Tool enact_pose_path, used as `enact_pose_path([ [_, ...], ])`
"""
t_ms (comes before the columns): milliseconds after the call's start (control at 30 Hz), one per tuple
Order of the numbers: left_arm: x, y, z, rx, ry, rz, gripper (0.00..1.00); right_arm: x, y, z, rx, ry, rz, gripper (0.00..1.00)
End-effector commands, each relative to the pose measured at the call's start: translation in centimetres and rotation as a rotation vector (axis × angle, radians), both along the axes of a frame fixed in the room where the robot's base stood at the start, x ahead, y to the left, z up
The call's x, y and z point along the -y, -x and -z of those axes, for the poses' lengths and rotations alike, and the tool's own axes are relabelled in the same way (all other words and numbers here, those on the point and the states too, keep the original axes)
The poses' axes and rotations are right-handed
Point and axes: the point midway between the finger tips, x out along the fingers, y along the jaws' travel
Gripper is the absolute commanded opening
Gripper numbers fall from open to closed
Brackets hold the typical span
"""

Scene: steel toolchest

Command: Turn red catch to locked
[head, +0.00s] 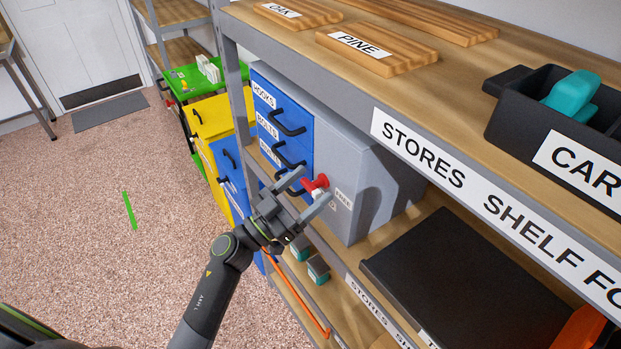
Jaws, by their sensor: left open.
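The red catch (318,182) is a small red knob on a white mount, on the front of the grey steel toolchest (352,135). A small label (343,198) sits to its right, too small to read surely. Blue drawers (290,133) with black handles are left of the catch. My left gripper (308,190) is open, with its two fingers pointing toward the chest front at the catch. The catch shows between or just behind the fingertips; I cannot tell whether they touch it. The gripper hides part of the lowest drawer. My right gripper is not in view.
The chest stands on a shelf under a wooden top board (440,85) with a metal edge and a shelf upright (236,80). A black flat case (465,285) lies to the right. Yellow cabinets (213,117) stand behind left. The floor at left is mostly free.

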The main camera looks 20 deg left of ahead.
Motion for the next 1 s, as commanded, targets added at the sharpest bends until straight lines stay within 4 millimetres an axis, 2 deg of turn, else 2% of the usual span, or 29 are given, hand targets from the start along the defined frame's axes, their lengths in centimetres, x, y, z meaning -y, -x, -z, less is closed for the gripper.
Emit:
enact_pose_path([
  [133,0.58,-0.72,-0.43,0.0,0.001,0.0,0.73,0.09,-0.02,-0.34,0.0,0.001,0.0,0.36],
  [433,0.67,-0.84,-0.4,0.0,0.0,0.0,0.73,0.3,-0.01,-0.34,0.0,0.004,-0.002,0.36],
  [767,0.65,-0.82,-0.4,0.0,0.0,0.0,0.3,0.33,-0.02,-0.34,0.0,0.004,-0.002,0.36],
  [1000,0.65,-0.82,-0.43,0.01,-0.013,0.001,0.28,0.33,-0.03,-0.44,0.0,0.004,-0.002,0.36],
])
